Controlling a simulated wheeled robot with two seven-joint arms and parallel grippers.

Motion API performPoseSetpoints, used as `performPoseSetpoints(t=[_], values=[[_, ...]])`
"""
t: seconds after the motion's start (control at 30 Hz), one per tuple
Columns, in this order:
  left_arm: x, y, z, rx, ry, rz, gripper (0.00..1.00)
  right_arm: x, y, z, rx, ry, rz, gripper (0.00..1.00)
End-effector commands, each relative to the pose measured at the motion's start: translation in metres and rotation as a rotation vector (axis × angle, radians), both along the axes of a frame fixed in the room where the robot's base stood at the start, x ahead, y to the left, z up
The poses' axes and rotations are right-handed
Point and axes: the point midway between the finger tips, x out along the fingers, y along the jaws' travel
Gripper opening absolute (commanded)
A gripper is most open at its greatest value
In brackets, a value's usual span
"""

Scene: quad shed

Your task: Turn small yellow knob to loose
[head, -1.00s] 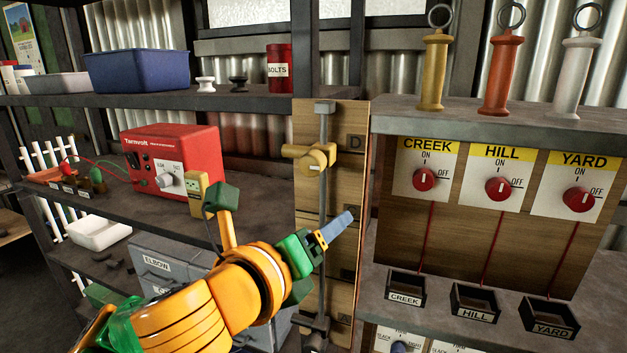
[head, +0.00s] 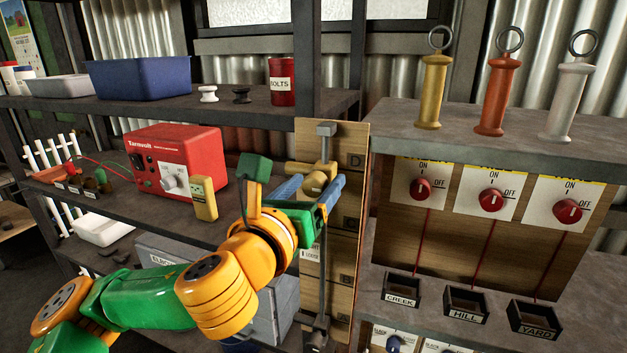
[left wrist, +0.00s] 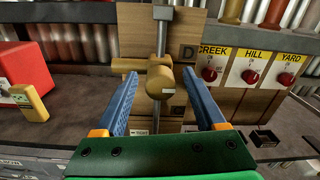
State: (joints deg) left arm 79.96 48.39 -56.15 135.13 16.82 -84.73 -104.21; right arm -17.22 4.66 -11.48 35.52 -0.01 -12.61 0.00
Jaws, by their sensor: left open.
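The small yellow knob (head: 318,181) is part of a yellow clamp on a vertical metal rod against a wooden board. In the left wrist view the knob (left wrist: 160,83) faces me with a pale mark on its face. My left gripper (head: 312,188) is open, with its blue fingers on either side of the knob. In the left wrist view gaps show between the fingers and the knob. My right gripper is not in view.
The metal rod (head: 323,265) runs down the board. A red Tarmvolt box (head: 205,150) and a small yellow meter (head: 204,200) stand on the left shelf. The right panel holds red CREEK, HILL and YARD dials (head: 491,201), with labelled trays (head: 466,303) below.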

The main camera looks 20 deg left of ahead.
Motion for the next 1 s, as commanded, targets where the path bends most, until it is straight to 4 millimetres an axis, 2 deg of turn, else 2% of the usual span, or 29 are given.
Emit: performPoseSetpoints(t=[0.07, 0.3, 0.33, 0.67, 1.0], values=[[-0.0001, -0.0001, 0.0000, 0.000, 0.000, 0.000, 0.69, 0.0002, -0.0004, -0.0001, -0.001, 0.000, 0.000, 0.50], [-0.0003, -0.0001, 0.0001, -0.001, 0.000, 0.000, 0.05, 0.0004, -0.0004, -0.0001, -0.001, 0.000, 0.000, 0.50], [-0.0003, 0.0000, 0.0002, -0.001, 0.000, 0.000, 0.00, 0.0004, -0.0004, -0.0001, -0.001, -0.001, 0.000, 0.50], [-0.0003, -0.0003, 0.0004, -0.043, 0.001, -0.002, 0.00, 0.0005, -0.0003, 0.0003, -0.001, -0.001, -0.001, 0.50], [-0.0003, -0.0004, 0.0003, -0.286, 0.009, -0.002, 0.00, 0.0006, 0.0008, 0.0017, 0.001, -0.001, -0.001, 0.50]])
